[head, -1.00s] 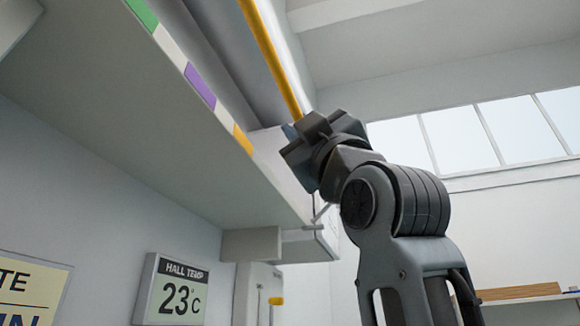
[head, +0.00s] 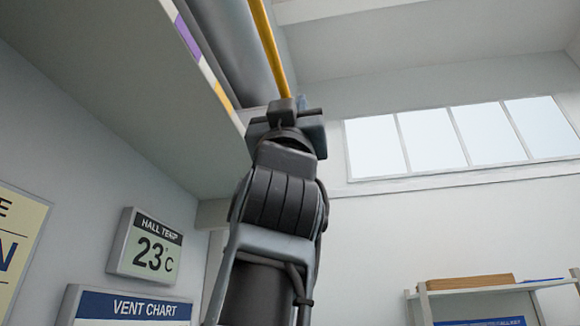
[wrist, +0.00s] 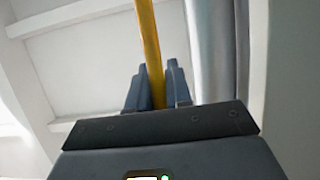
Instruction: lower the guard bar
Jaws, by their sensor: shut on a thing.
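The guard bar (head: 267,45) is a long yellow rod running from the top of the head view down to my gripper (head: 284,108). In the wrist view the yellow bar (wrist: 149,45) passes down between the two blue-grey fingers of my gripper (wrist: 157,88). The fingers are shut on it. A grey roller (head: 222,40) lies alongside the bar, to its left. The bar's far ends are out of view, and my gripper hides its near part in the head view.
A shelf-like panel with a colour-striped edge (head: 188,45) overhangs on the left. A hall temperature display (head: 146,246) and a vent chart (head: 132,308) are on the wall. Windows (head: 440,140) and a shelf (head: 470,290) stand at right. The space right of my arm looks clear.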

